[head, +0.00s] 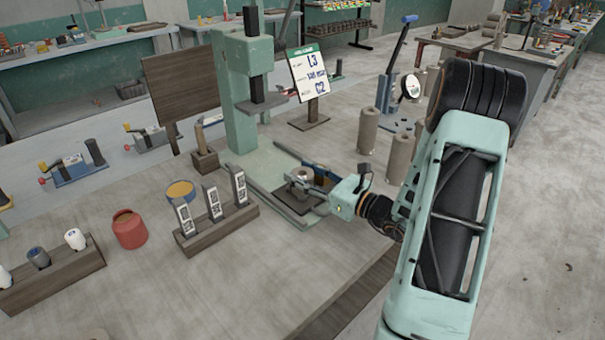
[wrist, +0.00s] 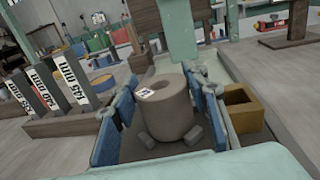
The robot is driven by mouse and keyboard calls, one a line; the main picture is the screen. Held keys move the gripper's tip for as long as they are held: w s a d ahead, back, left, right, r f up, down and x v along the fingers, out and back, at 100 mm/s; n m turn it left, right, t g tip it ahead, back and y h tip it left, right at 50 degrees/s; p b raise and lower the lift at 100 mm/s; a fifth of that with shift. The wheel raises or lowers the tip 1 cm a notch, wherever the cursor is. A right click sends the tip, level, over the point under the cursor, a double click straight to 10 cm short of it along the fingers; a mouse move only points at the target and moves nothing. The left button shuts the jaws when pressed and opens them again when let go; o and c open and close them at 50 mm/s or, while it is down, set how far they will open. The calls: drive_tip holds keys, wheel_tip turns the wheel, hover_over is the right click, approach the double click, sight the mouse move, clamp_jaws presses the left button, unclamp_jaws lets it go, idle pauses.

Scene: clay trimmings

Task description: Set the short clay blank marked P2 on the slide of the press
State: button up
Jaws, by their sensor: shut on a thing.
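A short, hollow clay blank (head: 301,175) stands upright over the dark slide plate (head: 291,210) at the foot of the green press (head: 238,115). In the wrist view the blank (wrist: 170,112) has a hole in its top and a small white label too small to read. My gripper (head: 304,182) reaches in from the right.
A wooden rack (head: 217,231) with several length-marked gauges stands left of the slide, with a red pot (head: 129,229) and yellow bowl (head: 181,191) nearby. Tall clay cylinders (head: 368,131) stand behind my gripper. A sign (head: 308,73) stands right of the press. The front tabletop is clear.

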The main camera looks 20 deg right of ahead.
drive_tip(key=o, duration=1.3)
drive_tip(key=shift+f, duration=0.1)
drive_tip(key=shift+o, duration=0.2)
drive_tip(key=shift+r, duration=0.3)
drive_tip(key=v, duration=1.2)
drive_tip(key=shift+f, duration=0.15)
